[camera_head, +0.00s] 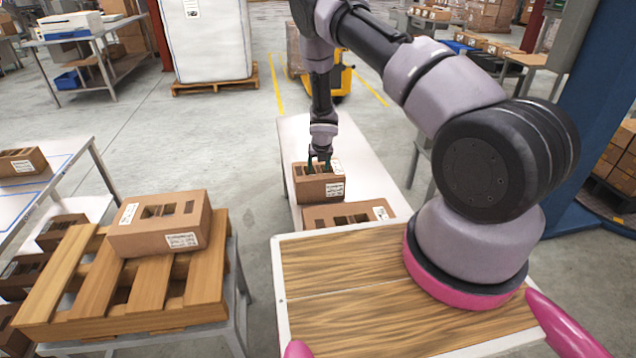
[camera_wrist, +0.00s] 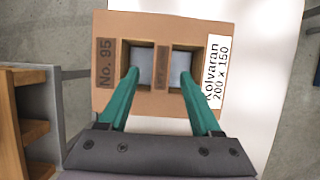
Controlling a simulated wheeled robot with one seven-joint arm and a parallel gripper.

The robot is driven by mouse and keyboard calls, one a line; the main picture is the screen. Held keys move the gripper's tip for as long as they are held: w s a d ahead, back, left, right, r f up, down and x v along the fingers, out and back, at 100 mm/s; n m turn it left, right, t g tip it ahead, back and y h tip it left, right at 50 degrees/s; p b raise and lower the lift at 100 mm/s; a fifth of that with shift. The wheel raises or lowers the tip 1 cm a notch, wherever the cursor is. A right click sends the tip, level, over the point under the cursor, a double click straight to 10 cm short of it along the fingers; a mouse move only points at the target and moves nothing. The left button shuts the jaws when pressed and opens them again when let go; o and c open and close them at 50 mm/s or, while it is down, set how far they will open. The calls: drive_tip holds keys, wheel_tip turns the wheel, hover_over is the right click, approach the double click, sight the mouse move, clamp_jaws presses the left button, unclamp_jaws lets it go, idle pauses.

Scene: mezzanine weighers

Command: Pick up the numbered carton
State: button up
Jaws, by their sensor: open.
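The numbered carton (camera_head: 320,188) is a brown box with two square openings in its top, standing on a white table. In the wrist view the carton (camera_wrist: 160,108) reads "No. 95" at left and has a white "Kolvaran 200 x 150" label at right. My gripper (camera_head: 320,163) is right above the carton, pointing down. In the wrist view the teal fingers of my gripper (camera_wrist: 160,73) are apart, one over each opening, on either side of the middle strip. I cannot tell how deep the tips reach. Nothing is held.
Another brown carton (camera_head: 347,214) lies on the white table (camera_head: 375,175), close in front. A similar carton (camera_head: 160,224) rests on a wooden pallet (camera_head: 150,285) at left. More cartons lie around a left table (camera_head: 50,158). The white table is bare behind the numbered carton.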

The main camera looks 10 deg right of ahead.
sight(318, 169)
drive_tip(key=x, duration=0.4)
drive_tip(key=shift+w+d, duration=0.1)
drive_tip(key=shift+w, duration=0.05)
clamp_jaws()
idle(1.2)
